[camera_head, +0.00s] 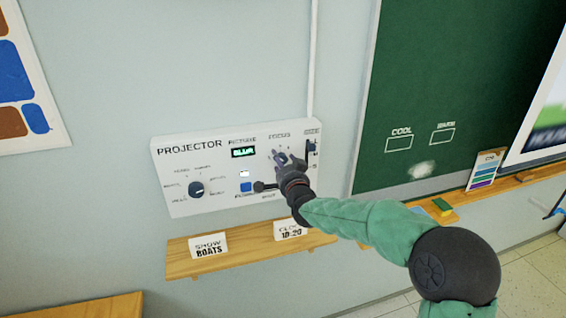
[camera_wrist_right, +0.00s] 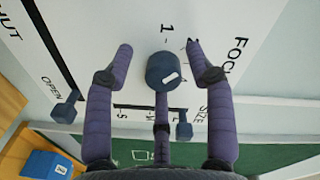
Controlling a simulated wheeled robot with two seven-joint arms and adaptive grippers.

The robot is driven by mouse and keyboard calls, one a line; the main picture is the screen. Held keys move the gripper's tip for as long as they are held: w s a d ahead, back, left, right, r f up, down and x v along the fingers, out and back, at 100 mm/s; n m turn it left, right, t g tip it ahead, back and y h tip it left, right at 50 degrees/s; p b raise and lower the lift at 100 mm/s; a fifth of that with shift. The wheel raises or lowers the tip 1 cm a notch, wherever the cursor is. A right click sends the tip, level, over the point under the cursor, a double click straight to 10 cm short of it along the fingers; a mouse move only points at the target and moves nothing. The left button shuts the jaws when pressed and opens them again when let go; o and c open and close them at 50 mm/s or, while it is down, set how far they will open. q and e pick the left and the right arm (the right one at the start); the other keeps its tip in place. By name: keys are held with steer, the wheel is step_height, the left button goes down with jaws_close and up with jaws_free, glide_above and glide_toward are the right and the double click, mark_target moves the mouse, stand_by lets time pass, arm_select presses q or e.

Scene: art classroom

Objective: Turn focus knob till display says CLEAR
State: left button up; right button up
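The projector panel (camera_head: 222,206) is a white box on the wall. Its small display (camera_head: 243,152) shows green letters that seem to read BLUR. The focus knob (camera_wrist_right: 163,72) is dark blue with a white mark, close to a printed 1 in the wrist view. In the head view the gripper mostly hides it. My right gripper (camera_head: 280,158) is at the panel under the FOCUS label. In the wrist view its purple fingers (camera_wrist_right: 160,62) are spread, with the knob between their tips and gaps visible on both sides. My left gripper is not in view.
A dark dial (camera_head: 196,189) and a blue button (camera_head: 246,187) are on the panel. Sliders sit near the focus knob, one by OPEN (camera_wrist_right: 67,108) and one by SIZE (camera_wrist_right: 184,130). Below, a wooden shelf (camera_head: 255,251) holds SHOW BOATS (camera_head: 208,246) and CLOSE 10:20 (camera_head: 290,230) cards.

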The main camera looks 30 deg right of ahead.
steer(key=shift+s+r, duration=0.15)
steer(key=shift+s, duration=0.25)
steer(key=v, duration=1.1)
steer(key=shift+s, duration=0.1)
steer(key=a+f+n+g+y+b, duration=0.1)
steer(key=a+f+n+g+y, duration=0.2)
steer(key=f, duration=0.9)
steer(key=s+a+f+n+g+y+b, duration=0.15)
steer(key=a+f, duration=0.35)
steer(key=f, duration=0.7)
steer(key=a+f+n+g+y+b, duration=0.1)
steer(key=a+f+n+g+b, duration=0.3)
steer(key=f, duration=0.8)
steer(key=s+a+f+n+g+y, duration=0.1)
steer(key=s+a+f+g, duration=0.1)
steer(key=s+a+f, duration=0.2)
steer(key=s+a+f+n+g+y+b, duration=0.1)
steer(key=s+a+f+g, duration=0.2)
steer(key=s+f, duration=0.7)
steer(key=s+a+f+n+g+y, duration=0.1)
steer(key=s+a+f+g, duration=0.2)
steer(key=s+a+f, duration=0.3)
step_height(320, 180, down, 5)
steer(key=shift+s+a+f+b, duration=0.25)
steer(key=shift+s+a+b, duration=0.15)
steer(key=shift+s, duration=0.55)
